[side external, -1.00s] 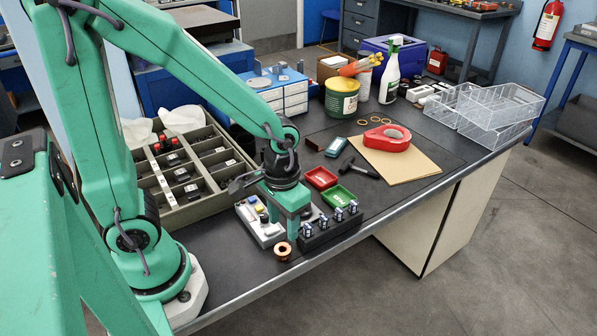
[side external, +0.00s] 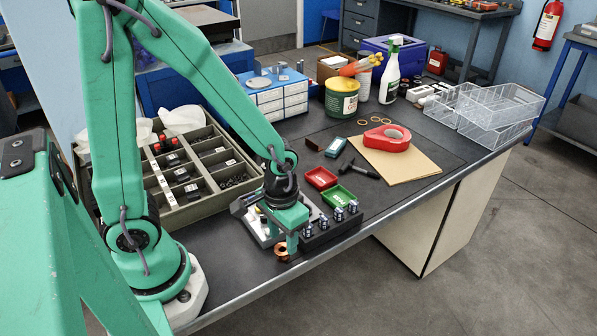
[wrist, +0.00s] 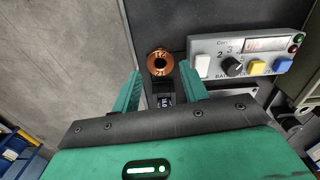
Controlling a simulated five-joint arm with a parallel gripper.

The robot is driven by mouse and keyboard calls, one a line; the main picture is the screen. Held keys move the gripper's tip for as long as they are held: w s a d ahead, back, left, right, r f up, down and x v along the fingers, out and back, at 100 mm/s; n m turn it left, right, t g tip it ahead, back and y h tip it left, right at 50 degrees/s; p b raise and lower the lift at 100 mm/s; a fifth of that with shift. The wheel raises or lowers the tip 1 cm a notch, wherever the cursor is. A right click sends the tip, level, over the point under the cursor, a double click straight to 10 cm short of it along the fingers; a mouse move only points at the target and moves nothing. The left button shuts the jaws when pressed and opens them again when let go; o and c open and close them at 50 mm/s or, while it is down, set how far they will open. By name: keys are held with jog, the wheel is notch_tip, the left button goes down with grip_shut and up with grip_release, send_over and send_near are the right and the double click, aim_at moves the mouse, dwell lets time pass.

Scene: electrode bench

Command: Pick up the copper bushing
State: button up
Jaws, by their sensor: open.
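The copper bushing (side external: 281,252) stands on the dark bench top near its front edge, left of the black electrode holder (side external: 330,229). In the side view my gripper (side external: 291,240) is low, right beside the bushing, and partly covers it. In the wrist view the bushing (wrist: 160,62) shows as a copper ring with a dark hole and markings, just beyond the fingertips. My gripper (wrist: 163,88) is open, its two green fingers on either side of the line to the bushing. Nothing is held between them.
A grey control box (wrist: 248,56) with coloured buttons stands close to the right of the bushing. The bench's front edge (side external: 345,247) is close by. A red tray (side external: 320,178), a green tray (side external: 339,195) and a compartment crate (side external: 190,208) lie farther back.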

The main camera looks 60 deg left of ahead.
aim_at(283, 245)
jog(key=shift+f, duration=1.65)
jog(key=shift+c, duration=0.4)
jog(key=c, duration=0.7)
